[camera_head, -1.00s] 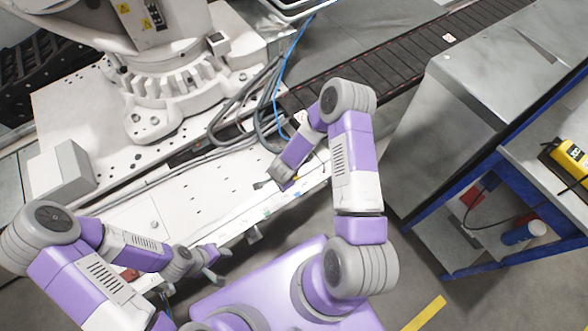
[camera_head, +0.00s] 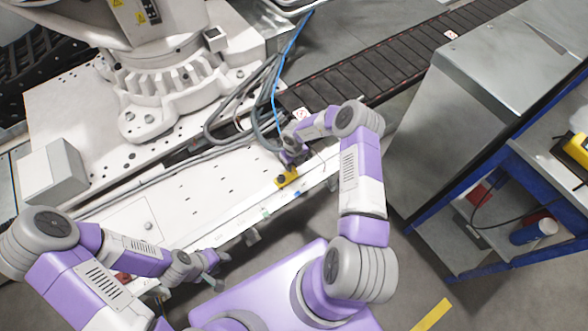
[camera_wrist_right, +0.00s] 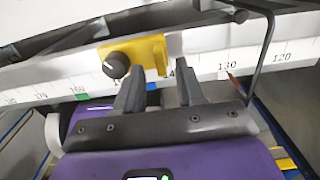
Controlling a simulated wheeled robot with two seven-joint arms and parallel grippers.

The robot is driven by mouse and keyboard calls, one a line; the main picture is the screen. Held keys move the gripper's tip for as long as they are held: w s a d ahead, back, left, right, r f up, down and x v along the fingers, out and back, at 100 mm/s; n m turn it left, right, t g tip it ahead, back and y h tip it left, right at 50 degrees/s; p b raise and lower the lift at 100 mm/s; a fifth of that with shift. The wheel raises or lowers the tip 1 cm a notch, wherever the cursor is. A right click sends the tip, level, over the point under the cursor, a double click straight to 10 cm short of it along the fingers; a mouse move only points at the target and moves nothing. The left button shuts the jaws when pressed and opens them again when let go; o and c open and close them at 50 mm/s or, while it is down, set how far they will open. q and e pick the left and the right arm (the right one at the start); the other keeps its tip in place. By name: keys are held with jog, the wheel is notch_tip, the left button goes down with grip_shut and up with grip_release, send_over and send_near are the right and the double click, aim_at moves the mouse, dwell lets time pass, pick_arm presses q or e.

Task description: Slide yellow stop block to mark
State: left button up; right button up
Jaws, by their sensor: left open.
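The yellow stop block (camera_head: 286,178), with a black knob (camera_wrist_right: 116,65), sits on the white rail with a printed scale (camera_wrist_right: 225,65). My right gripper (camera_head: 291,158) is just behind the block in the head view. In the right wrist view its two fingers (camera_wrist_right: 160,72) are apart, in front of the block's right part; I cannot tell whether they touch it. Green (camera_wrist_right: 82,97), blue (camera_wrist_right: 152,86) and red (camera_wrist_right: 232,76) marks show along the scale. My left gripper (camera_head: 214,271) is open and empty, low at the rail's front side.
A white machine base (camera_head: 150,110) and grey cables (camera_head: 235,110) lie behind the rail. A dark roller conveyor (camera_head: 375,70) runs to the upper right. A metal cabinet (camera_head: 480,80) and a blue-framed cart (camera_head: 535,185) stand at the right.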

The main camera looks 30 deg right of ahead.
aim_at(294, 168)
jog(key=shift+f+b, duration=0.45)
jog(key=shift+f, duration=1.05)
grip_shut()
